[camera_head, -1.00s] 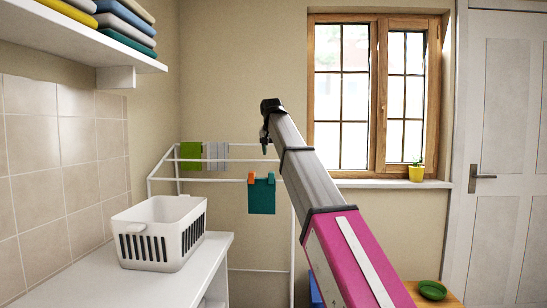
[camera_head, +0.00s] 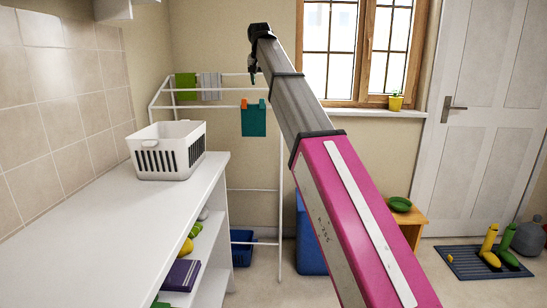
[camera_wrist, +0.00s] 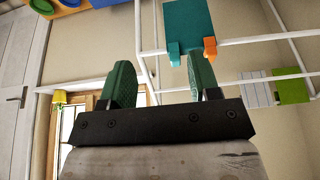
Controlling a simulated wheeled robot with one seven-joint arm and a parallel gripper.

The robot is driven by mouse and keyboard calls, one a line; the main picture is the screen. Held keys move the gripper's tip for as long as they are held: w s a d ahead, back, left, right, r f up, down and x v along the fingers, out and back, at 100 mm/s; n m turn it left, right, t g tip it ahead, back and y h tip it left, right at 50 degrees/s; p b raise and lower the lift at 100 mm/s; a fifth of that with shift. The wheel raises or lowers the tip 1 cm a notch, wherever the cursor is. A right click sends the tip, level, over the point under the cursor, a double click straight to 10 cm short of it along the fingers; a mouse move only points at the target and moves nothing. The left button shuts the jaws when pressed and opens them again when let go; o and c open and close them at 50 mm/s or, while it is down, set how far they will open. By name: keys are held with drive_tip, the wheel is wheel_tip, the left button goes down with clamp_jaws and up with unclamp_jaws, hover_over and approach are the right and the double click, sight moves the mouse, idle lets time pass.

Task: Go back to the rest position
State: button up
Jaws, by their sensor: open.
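My gripper (camera_head: 252,76) is at the end of my raised, extended arm in the head view, in front of the wall between the drying rack and the window. In the wrist view its two green fingers (camera_wrist: 165,85) stand wide apart with nothing between them. The wrist picture is upside down, with the drying rack behind and to the right of the fingers. In the head view the gripper is small and seen from behind.
A drying rack (camera_head: 281,180) with a teal cloth (camera_head: 253,120) stands ahead. A white basket (camera_head: 168,150) sits on the counter (camera_head: 95,215) at left. A stool (camera_head: 412,222) with a green bowl (camera_head: 400,204), and a mat with boots (camera_head: 470,262), are at right. Floor between is partly clear.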

drive_tip(key=s+d+f+g, duration=0.15)
drive_tip(key=d+f, duration=0.25)
drive_tip(key=f, duration=0.9)
drive_tip(key=s+d+f, duration=0.3)
drive_tip(key=d+f, duration=0.1)
drive_tip(key=f, duration=0.8)
drive_tip(key=s+d+f+g, duration=0.15)
drive_tip(key=d+f, duration=0.25)
drive_tip(key=f, duration=0.9)
drive_tip(key=s+d+f, duration=0.4)
drive_tip(key=s+f, duration=0.4)
drive_tip(key=f, duration=0.1)
drive_tip(key=s+d+f+g, duration=0.1)
drive_tip(key=s+d+f, duration=0.2)
drive_tip(key=s+f, duration=0.5)
drive_tip(key=s+d+f, duration=0.4)
drive_tip(key=s+f, duration=0.4)
drive_tip(key=f, duration=0.3)
drive_tip(key=shift+s+d+g, duration=0.2)
drive_tip(key=shift+d+g, duration=0.1)
drive_tip(key=shift+f, duration=0.1)
